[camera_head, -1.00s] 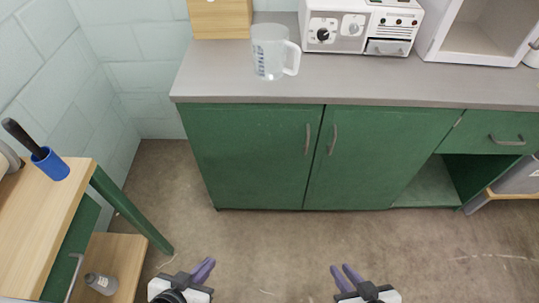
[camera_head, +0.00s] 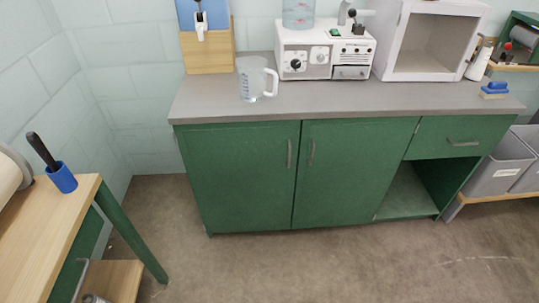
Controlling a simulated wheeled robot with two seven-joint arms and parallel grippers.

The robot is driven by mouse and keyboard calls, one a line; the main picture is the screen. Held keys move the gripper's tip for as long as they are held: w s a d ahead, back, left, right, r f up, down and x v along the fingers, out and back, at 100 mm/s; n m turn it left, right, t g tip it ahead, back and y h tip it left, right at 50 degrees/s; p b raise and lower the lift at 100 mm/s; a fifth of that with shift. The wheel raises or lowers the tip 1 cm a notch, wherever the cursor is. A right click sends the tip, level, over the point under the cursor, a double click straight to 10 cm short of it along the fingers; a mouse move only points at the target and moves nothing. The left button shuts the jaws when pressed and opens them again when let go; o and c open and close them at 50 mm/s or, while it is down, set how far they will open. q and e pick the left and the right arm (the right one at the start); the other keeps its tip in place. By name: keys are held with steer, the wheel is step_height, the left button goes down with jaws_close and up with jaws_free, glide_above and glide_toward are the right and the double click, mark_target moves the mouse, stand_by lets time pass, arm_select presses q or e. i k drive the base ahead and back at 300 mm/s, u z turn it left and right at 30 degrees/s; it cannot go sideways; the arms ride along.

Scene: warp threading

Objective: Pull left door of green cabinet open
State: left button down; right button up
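The green cabinet stands against the back wall under a grey countertop (camera_head: 340,98). Its left door (camera_head: 240,185) is shut, with a vertical metal handle (camera_head: 289,153) near its right edge. The right door (camera_head: 350,170) is also shut, with its own handle (camera_head: 311,152) near its left edge. Both handles are bare and nothing touches them. Neither of my grippers shows in the view now.
A clear measuring jug (camera_head: 252,79) and a white machine (camera_head: 325,55) stand on the countertop. A wooden table (camera_head: 50,215) with a blue cup (camera_head: 62,178) is at the left. Brown floor (camera_head: 290,262) before the cabinet is clear. Grey bins (camera_head: 500,165) stand at right.

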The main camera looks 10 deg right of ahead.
mark_target(241, 175)
steer(key=u, duration=0.25)
steer(key=i, duration=0.8)
steer(key=z, duration=0.55)
steer(key=i, duration=0.4)
steer(key=z, duration=0.45)
